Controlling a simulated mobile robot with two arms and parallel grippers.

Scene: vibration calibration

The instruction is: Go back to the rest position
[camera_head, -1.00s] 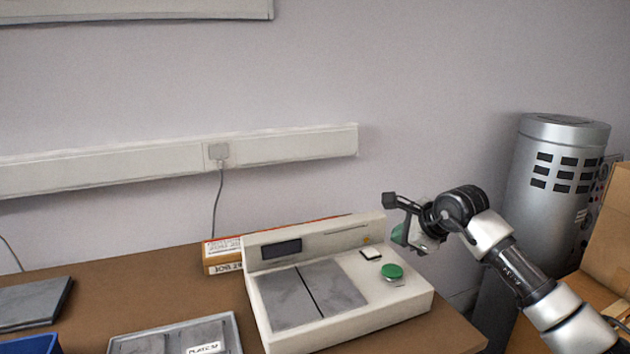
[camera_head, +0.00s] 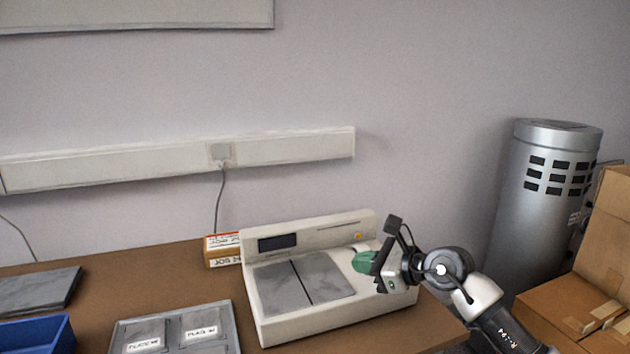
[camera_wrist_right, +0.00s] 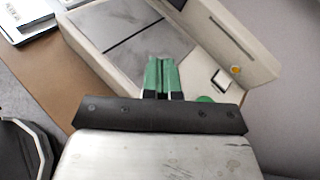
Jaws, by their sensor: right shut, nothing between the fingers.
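My right gripper (camera_head: 366,262) is at the right part of the white calibration device (camera_head: 330,326) in the head view. Its green fingertips (camera_wrist_right: 161,75) are closed together with nothing between them in the right wrist view. The device has two grey plates (camera_head: 303,282) on top, a dark display (camera_head: 277,243) and an orange knob (camera_head: 358,236). The gripper hides the green button in the head view; part of the button (camera_wrist_right: 205,99) shows behind the gripper body in the wrist view. The white switch (camera_wrist_right: 222,78) also shows there. My left gripper is not in view.
A grey tray (camera_head: 230,322) with labelled plates, a blue bin (camera_head: 36,335) and a grey slab (camera_head: 40,291) are on the brown table. A labelled box (camera_head: 222,250) stands behind the device. A silver cylinder (camera_head: 545,215) and cardboard boxes (camera_head: 570,310) are at right.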

